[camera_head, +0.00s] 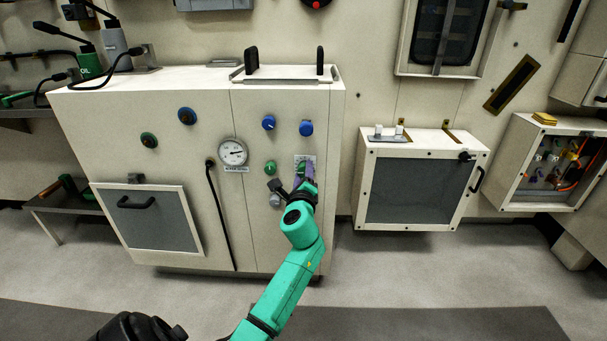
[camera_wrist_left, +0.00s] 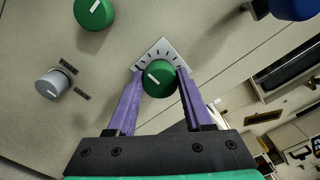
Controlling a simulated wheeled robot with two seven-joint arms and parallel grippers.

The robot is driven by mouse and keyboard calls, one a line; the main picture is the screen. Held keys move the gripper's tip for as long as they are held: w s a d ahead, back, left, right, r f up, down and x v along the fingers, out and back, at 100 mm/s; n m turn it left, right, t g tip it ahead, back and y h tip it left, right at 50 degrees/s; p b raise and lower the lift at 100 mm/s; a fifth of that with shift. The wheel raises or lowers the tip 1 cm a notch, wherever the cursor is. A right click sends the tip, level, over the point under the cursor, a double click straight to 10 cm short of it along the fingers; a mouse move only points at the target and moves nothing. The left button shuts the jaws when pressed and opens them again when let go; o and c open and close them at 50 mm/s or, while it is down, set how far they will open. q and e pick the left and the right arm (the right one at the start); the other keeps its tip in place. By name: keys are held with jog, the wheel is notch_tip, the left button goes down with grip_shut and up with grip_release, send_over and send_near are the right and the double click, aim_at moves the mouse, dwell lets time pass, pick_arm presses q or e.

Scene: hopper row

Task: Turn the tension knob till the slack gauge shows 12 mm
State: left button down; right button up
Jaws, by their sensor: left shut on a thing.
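A green knob (camera_wrist_left: 159,79) with a white mark sits on a pale scale plate (camera_wrist_left: 163,52) with dark ticks. In the left wrist view its mark points up-left. My left gripper (camera_wrist_left: 157,88) has its purple fingers on either side of this knob and is shut on it. In the head view, my left gripper (camera_head: 305,174) is at the cabinet front and hides most of the knob. A round white gauge (camera_head: 233,152) is left of it; its dark needle points roughly right, and its figures are too small to read. My right gripper is out of view.
Another green knob (camera_wrist_left: 94,12) and a grey knob (camera_wrist_left: 52,84) are close by on the cabinet front (camera_head: 283,215). Blue knobs (camera_head: 268,122) are above. Open floor (camera_head: 400,270) lies to the right.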

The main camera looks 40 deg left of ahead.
pick_arm(q)
jog(key=shift+c, duration=1.5)
grip_release()
jog(key=p+v, duration=0.1)
jog(key=v, duration=1.3)
jog(key=shift+s+d, duration=0.25)
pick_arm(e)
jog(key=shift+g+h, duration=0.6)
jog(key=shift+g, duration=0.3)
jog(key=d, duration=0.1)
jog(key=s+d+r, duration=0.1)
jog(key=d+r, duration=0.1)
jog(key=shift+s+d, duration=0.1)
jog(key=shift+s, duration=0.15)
